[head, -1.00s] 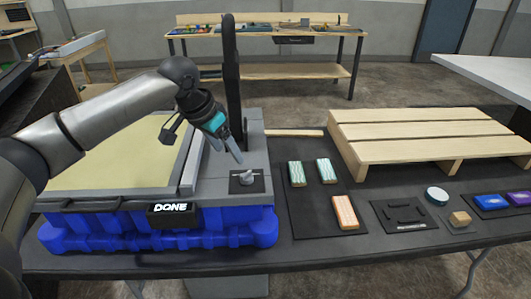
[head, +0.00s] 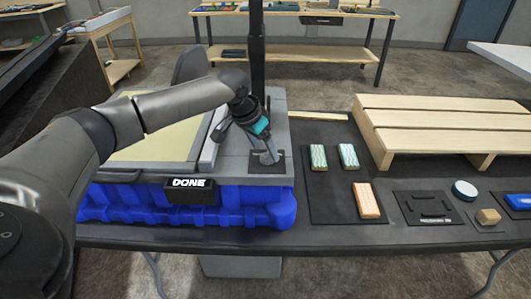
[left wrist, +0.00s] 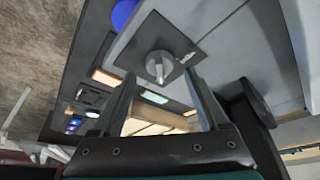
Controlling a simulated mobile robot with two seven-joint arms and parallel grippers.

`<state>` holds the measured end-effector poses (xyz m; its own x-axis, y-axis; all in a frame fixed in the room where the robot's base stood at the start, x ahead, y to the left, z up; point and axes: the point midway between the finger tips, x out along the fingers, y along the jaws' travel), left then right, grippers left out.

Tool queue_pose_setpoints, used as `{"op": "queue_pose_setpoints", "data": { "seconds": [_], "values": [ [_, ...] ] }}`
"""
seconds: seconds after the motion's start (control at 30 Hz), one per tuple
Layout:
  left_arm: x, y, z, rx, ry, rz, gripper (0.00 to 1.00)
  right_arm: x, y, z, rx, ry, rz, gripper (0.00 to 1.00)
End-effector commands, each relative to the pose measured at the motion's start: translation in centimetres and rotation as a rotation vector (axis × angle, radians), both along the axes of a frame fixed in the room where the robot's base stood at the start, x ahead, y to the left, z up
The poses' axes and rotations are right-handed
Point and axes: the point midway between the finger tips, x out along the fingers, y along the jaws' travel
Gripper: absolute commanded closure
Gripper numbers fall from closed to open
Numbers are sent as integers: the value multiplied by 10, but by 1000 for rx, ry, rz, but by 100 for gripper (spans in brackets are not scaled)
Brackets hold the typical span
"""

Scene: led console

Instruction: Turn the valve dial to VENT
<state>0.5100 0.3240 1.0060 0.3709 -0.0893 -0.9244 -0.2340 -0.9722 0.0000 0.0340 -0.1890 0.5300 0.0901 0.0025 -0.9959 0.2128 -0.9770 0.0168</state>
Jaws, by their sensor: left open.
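The valve dial (left wrist: 159,65) is a round grey knob with a raised ridge. It sits on a dark square plate (head: 281,167) on the grey console top (head: 228,165). In the left wrist view it lies ahead of and between my fingertips, which are apart from each other. Small lettering shows on the plate but is too small to read. My left gripper (head: 266,157) is open, pointing down at the plate in the head view. Its fingers largely hide the dial there, and I cannot tell if they touch it. My right gripper is not in view.
A DONE block (head: 190,184) is on the blue base's front. A black post (head: 257,50) rises behind the gripper. To the right are green and orange blocks (head: 367,200) on a dark mat, and a wooden pallet (head: 440,118).

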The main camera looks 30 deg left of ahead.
Motion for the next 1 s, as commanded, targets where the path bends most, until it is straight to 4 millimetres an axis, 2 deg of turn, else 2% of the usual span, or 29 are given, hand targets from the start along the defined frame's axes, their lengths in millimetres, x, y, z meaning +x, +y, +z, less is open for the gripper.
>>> {"op": "queue_pose_setpoints", "data": {
  "seconds": [0.13, 0.47, 1.0],
  "values": [
    [5, -1, -12, -1, -1, 1, 23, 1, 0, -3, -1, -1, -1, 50],
    [7, -2, -15, 0, -1, 0, 23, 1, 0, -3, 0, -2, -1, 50],
    [6, -2, -15, 0, -1, 0, 82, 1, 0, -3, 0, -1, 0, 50]
  ]
}}
